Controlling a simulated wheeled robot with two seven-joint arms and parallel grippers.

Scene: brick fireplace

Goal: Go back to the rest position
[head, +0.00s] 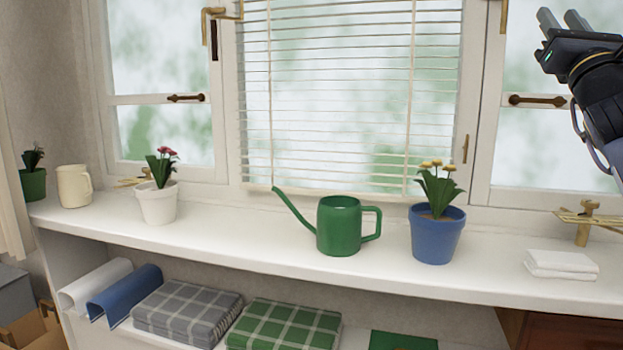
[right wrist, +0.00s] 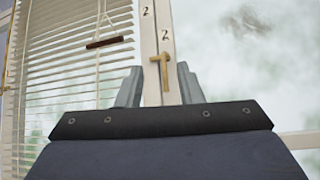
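My right gripper (head: 563,22) is raised at the upper right of the head view, in front of the right window and well above the sill. Its two fingers stand apart with nothing between them. The right wrist view also shows the right gripper (right wrist: 160,88), its fingers apart and the brass window handle (right wrist: 161,68) seen in the gap behind them; I cannot tell how far off the handle is. My left gripper is in neither view.
The white sill (head: 270,245) bears a green watering can (head: 338,226), a blue pot (head: 437,236) with yellow flowers, a white pot (head: 157,205), a cream jug (head: 73,187) and folded white cloths (head: 561,264). A blind (head: 340,100) hangs over the middle window. Folded blankets (head: 187,310) lie below.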

